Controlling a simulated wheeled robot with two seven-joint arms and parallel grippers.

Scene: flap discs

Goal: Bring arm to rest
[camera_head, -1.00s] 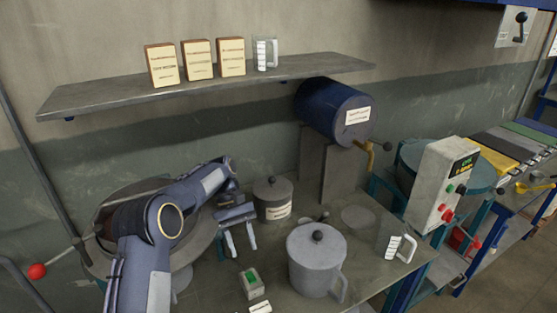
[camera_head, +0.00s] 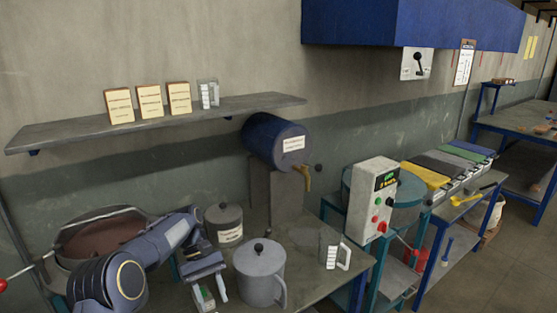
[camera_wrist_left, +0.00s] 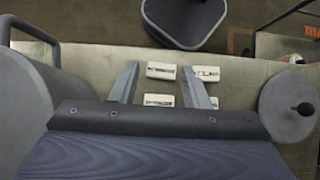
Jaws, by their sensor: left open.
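My left gripper (camera_head: 207,290) is open, with nothing between its fingers. It points down over the near part of the workbench (camera_head: 305,238). A small box (camera_head: 203,299) shows partly behind and below the fingers. In the left wrist view both fingers (camera_wrist_left: 159,76) are apart above the bench top, with several small white labelled pieces below and around them. A grey mug with a knobbed lid (camera_head: 260,272) stands just right of the gripper. A lidded grey pot (camera_head: 223,224) stands behind it. My right gripper is not in view.
A round drum (camera_head: 103,236) is at the left, beside my arm. A clear measuring jug (camera_head: 333,251) and a control box (camera_head: 372,200) are to the right. A blue barrel with a tap (camera_head: 274,143) and a wall shelf (camera_head: 240,106) are behind. Bench space between mug and jug is free.

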